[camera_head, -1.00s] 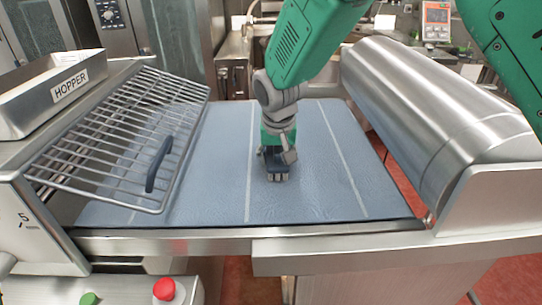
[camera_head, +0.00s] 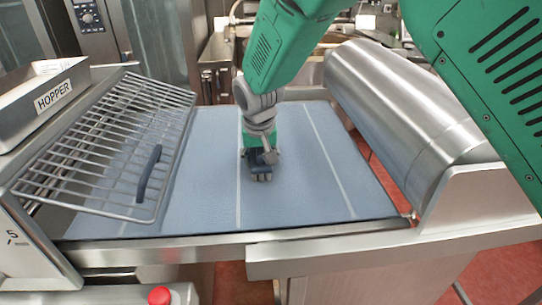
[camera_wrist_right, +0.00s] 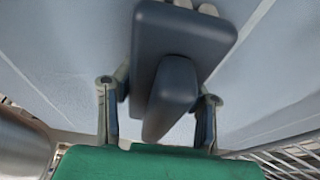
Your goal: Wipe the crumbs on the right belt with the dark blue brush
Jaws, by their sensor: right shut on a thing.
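The dark blue brush (camera_head: 261,172) is low over the blue belt, just right of a white line; I cannot tell whether its bristles touch the belt. My right gripper (camera_head: 262,156) comes down from above and is shut on it. In the right wrist view, the brush (camera_wrist_right: 182,45) has a thick block and handle, with pale bristle tufts at the top edge. The gripper's fingers (camera_wrist_right: 157,115) stand on both sides of the handle. The belt (camera_head: 200,200) shows no crumbs that I can make out. My left gripper is out of view.
A wire grate (camera_head: 110,150) with a dark handle covers the belt's left side. A HOPPER tray (camera_head: 45,88) is at far left. A large steel cylinder (camera_head: 405,105) borders the right. A steel rail (camera_head: 190,247) runs along the front. The front middle of the belt is clear.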

